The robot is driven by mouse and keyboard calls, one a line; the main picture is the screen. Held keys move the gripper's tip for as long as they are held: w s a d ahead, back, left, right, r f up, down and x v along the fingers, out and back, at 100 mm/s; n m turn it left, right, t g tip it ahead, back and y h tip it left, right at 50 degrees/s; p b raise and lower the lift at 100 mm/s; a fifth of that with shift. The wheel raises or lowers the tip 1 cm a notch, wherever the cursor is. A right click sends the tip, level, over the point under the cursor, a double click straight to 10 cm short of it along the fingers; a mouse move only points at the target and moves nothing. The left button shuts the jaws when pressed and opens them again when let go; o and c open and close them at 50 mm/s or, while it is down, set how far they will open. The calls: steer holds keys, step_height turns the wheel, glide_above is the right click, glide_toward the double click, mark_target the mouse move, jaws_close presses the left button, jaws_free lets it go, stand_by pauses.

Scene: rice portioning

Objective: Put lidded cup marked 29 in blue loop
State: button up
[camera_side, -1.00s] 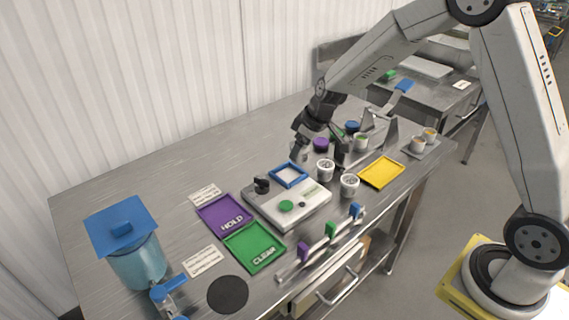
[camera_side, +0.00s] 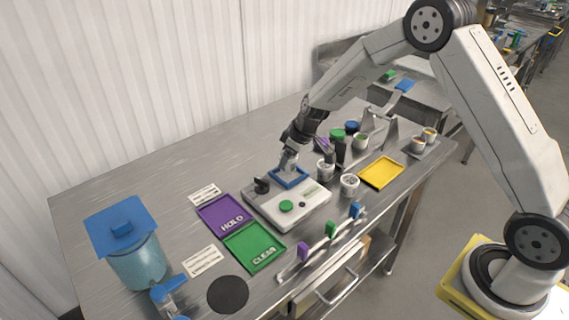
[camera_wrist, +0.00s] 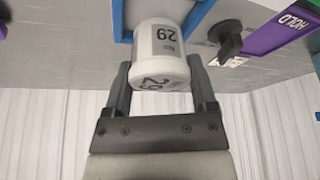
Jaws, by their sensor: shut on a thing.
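The white lidded cup marked 29 (camera_wrist: 160,48) is held between the two fingers of my gripper (camera_wrist: 160,76) in the wrist view. The number 29 shows on its side label and on its lid. The blue loop (camera_wrist: 201,14) frames the far end of the cup there. In the side view my gripper (camera_side: 289,165) is right over the blue loop (camera_side: 291,183), which lies on the pale scale-like box. The cup is mostly hidden there by the fingers. I cannot tell whether its base touches the surface inside the loop.
A dark knob (camera_side: 262,185) stands close left of the loop. A green button (camera_side: 286,206) is in front. Two white cups (camera_side: 349,185) stand to the right, near a yellow tray (camera_side: 382,172).

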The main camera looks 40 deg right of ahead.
steer(key=shift+f, duration=1.2)
steer(key=shift+f, duration=0.15)
steer(key=o, duration=1.3)
steer(key=v, duration=1.2)
steer(key=s+a+m+h, duration=0.1)
steer(key=s+a+m, duration=0.1)
steer(key=s, duration=0.9)
steer(key=s+a+f+m+g, duration=0.1)
steer(key=s+m, duration=0.1)
steer(key=s, duration=0.9)
steer(key=shift+a+m+g+h, duration=0.3)
steer(key=shift+a+h, duration=0.1)
steer(key=shift+s+f, duration=0.1)
steer(key=shift+f, duration=0.05)
